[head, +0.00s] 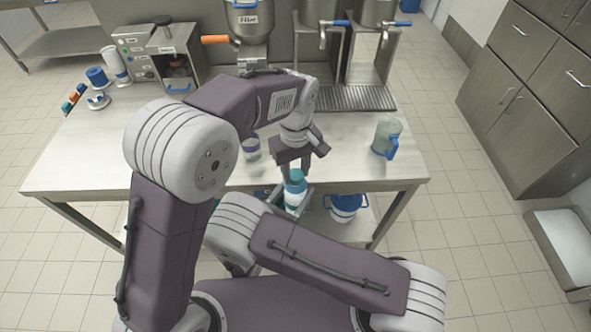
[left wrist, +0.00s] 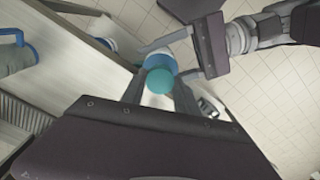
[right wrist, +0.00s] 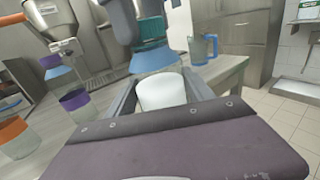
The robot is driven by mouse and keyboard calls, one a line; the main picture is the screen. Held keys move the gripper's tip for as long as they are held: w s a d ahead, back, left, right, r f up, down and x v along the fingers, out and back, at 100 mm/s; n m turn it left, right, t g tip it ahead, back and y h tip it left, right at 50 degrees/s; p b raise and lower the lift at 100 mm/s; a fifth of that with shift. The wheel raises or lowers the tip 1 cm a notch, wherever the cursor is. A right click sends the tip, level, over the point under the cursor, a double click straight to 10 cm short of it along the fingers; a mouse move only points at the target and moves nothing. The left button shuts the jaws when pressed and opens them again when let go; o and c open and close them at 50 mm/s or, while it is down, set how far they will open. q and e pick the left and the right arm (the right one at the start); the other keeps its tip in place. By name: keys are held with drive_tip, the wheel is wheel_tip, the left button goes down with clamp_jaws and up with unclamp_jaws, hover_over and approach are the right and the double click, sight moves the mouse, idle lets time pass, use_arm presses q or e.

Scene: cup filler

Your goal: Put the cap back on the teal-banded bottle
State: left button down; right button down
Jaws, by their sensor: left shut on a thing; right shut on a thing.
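The bottle, with a white body and a blue shoulder, is in my right gripper in front of the table edge, in the head view (head: 293,191). In the right wrist view the bottle (right wrist: 161,90) stands between the fingers of my right gripper (right wrist: 165,88), which is shut on it. The teal cap (head: 297,174) is at the bottle's top, under my left gripper (head: 296,166). In the left wrist view the cap (left wrist: 160,82) lies between the left fingers, over the blue shoulder (left wrist: 160,62). Cap and bottle look in line and touching; I cannot tell whether the cap is seated.
A purple-banded container (head: 250,148) stands on the table behind my left gripper. A clear pitcher with a blue handle (head: 387,138) stands on the right. Dispensers (head: 246,20) line the back. A blue and white bucket (head: 345,205) sits below. The table's right front is clear.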

use_arm(q)
drive_tip(key=m, duration=0.6)
drive_tip(key=shift+m, duration=0.4)
drive_tip(key=m, duration=0.3)
drive_tip(key=shift+m, duration=0.3)
drive_tip(key=m, duration=0.7)
drive_tip(key=c, duration=0.9)
unclamp_jaws()
drive_tip(key=shift+r, duration=2.3)
drive_tip(key=shift+c, duration=0.3)
